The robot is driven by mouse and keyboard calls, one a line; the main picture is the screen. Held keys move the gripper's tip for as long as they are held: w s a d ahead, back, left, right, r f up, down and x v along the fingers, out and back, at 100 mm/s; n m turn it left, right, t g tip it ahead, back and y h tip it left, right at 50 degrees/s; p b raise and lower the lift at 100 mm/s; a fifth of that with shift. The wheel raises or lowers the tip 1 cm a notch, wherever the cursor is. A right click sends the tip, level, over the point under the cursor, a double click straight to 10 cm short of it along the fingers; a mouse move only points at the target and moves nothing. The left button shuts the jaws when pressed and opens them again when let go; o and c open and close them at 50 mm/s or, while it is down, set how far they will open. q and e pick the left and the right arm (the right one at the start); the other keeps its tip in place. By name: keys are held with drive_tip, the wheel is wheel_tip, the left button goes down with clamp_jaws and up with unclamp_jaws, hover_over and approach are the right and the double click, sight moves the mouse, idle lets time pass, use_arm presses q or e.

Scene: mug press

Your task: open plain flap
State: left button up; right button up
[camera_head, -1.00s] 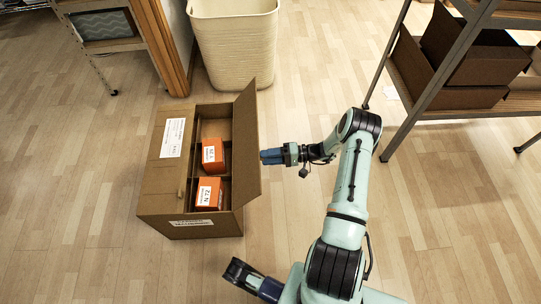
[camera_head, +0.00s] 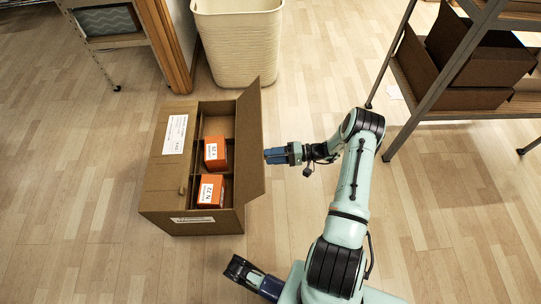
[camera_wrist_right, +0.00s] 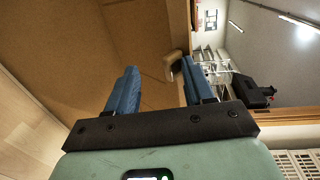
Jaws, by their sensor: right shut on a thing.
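An open brown cardboard box stands on the floor, left of centre in the head view. Its plain flap (camera_head: 250,140) on the right side stands up and leans a little outward. The opposite side has a flap (camera_head: 168,160) with a white label, lying flat over the left part of the box. My right gripper (camera_head: 268,156) is at the outer edge of the plain flap. In the right wrist view its blue fingers (camera_wrist_right: 160,88) are a little apart with brown cardboard close before them. They are shut on the flap; the exact grip point is hard to see.
Orange boxes (camera_head: 212,190) with white labels sit in the box's compartments. A cream bin (camera_head: 238,45) stands behind it. A metal shelf (camera_head: 425,95) with brown cartons is at the right, and a wooden unit (camera_head: 165,45) at the back left.

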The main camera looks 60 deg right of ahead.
use_arm(q)
drive_tip(key=shift+t, duration=0.6)
drive_tip(key=w+r, duration=0.1)
drive_tip(key=w+r+p, duration=0.1)
drive_tip(key=w, duration=0.1)
drive_tip(key=shift+w+d+r, duration=0.1)
drive_tip(key=shift+d+r, duration=0.15)
drive_tip(key=shift+r, duration=0.15)
use_arm(e)
drive_tip(key=v, duration=1.2)
drive_tip(key=shift+s, duration=0.15)
drive_tip(key=shift+d+r, duration=0.1)
drive_tip(key=shift+r, duration=0.05)
